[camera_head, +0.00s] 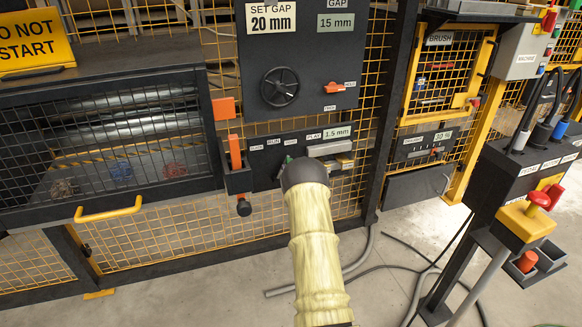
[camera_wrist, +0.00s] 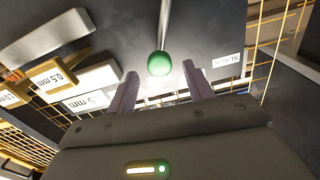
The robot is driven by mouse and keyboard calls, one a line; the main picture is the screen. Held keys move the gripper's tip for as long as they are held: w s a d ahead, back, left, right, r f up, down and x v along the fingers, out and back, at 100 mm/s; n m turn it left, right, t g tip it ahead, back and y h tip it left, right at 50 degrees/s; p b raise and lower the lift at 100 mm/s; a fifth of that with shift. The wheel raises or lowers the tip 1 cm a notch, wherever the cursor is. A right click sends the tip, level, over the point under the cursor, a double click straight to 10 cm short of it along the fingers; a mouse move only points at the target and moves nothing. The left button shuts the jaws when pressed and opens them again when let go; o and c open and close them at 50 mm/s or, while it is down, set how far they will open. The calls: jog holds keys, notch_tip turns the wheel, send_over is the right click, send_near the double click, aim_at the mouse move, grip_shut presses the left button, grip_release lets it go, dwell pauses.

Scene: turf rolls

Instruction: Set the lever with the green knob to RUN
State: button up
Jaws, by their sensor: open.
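The green knob (camera_wrist: 159,63) sits on the end of a thin metal lever (camera_wrist: 165,22) in the wrist view. The lever runs from the knob toward the top of that view. My gripper (camera_wrist: 160,72) is open, with one finger on each side of the knob and a gap on both sides. In the head view only a sliver of the green knob (camera_head: 288,160) shows; my wrist (camera_head: 304,172) hides most of it and the fingers. Small labels stand on the dark lever panel (camera_head: 262,163); one seems to read RUN (camera_head: 274,142).
An orange-red upright handle (camera_head: 235,152) stands left of the lever panel. Above are a SET GAP panel (camera_head: 300,55) and its black handwheel (camera_head: 280,87). Gap plates (camera_wrist: 55,78) lie left of my fingers in the wrist view. A post with an emergency button (camera_head: 538,200) stands right.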

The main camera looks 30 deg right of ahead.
jog(key=shift+b+x, duration=0.45)
jog(key=shift+x, duration=1.55)
grip_shut()
jog(key=shift+d, duration=0.1)
